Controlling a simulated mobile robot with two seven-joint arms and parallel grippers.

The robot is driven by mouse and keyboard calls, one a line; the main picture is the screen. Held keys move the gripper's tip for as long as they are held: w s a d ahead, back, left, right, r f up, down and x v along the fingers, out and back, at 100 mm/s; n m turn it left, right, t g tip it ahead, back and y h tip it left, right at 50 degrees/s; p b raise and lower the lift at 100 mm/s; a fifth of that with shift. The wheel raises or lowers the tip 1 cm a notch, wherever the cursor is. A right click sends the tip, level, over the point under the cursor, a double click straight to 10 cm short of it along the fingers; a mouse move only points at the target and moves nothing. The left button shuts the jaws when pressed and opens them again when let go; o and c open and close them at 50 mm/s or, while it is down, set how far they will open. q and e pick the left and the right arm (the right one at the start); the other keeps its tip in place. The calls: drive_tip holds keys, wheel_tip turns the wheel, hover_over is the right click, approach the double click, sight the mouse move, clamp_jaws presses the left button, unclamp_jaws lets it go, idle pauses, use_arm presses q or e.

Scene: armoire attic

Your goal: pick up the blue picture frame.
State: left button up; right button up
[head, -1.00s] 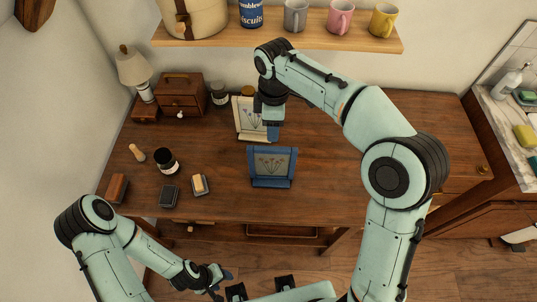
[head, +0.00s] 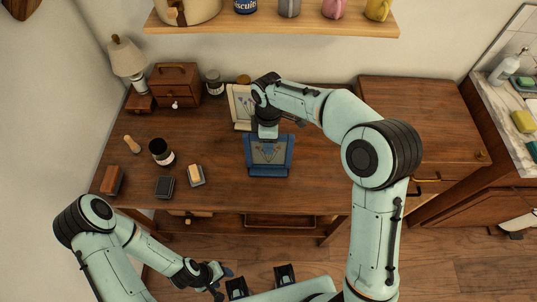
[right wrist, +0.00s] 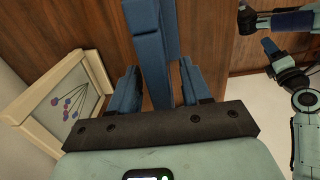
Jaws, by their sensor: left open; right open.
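The blue picture frame (head: 268,170) stands tilted back on the wooden desk, with a drawing of flowers in it. My right gripper (head: 267,132) is over its top edge in the head view, and its fingertips are mostly hidden there. In the right wrist view the open blue fingers (right wrist: 159,85) lie on either side of the blue frame (right wrist: 150,40), which is seen edge-on between them. Gaps show beside the frame, so the fingers are not closed on it. My left gripper (head: 223,283) is open and empty, low in front of the desk.
A cream picture frame (head: 240,108) stands close behind the blue one, and beside my right gripper in the wrist view (right wrist: 65,100). A dark jar (head: 161,152), small boxes, a wooden chest (head: 178,86) and a lamp (head: 126,58) fill the left side.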

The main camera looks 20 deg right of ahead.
clamp_jaws()
idle(1.4)
